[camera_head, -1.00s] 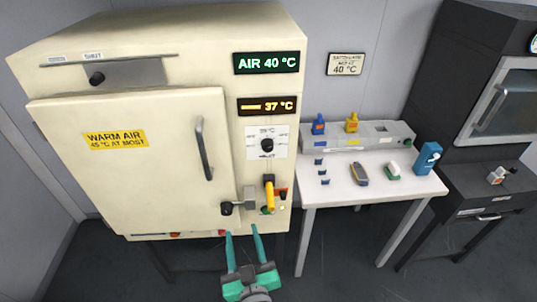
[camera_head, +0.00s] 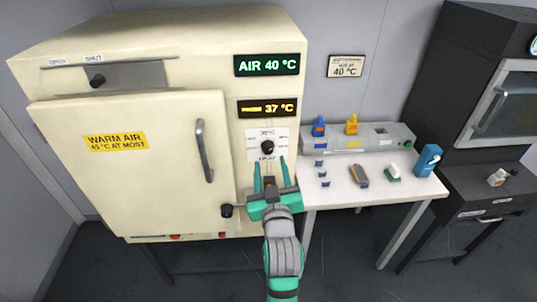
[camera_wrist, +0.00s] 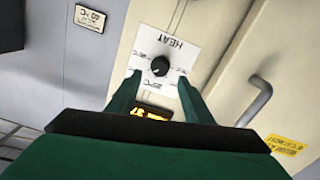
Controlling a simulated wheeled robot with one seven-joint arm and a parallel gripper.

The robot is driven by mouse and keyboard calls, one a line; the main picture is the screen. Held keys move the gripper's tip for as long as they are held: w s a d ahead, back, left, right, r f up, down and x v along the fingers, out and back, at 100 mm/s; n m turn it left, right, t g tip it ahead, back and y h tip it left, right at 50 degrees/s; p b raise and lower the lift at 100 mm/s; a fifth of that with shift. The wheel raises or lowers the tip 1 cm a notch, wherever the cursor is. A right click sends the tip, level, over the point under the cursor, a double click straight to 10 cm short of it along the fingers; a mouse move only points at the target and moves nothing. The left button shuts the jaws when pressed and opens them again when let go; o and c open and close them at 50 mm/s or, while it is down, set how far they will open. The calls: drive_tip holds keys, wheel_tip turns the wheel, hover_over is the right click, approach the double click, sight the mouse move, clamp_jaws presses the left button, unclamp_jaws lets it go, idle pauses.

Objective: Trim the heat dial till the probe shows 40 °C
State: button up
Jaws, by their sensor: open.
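The heat dial (camera_head: 267,147) is a small black knob on a white plate at the right of the cream cabinet's front. In the wrist view the dial (camera_wrist: 160,66) shows beyond my fingertips on a plate marked HEAT. The amber probe display (camera_head: 267,108) above it reads 37 °C.
The cabinet door (camera_head: 145,165) is closed, with a long handle (camera_head: 204,150) left of the dial and a black latch knob (camera_head: 227,210) low down. A white table (camera_head: 340,190) with bottles and small items stands to the right. A wall sign (camera_head: 346,66) reads 40 °C.

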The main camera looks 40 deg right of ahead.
sight(268, 151)
drive_tip(key=x, duration=0.6)
drive_tip(key=c, duration=1.1)
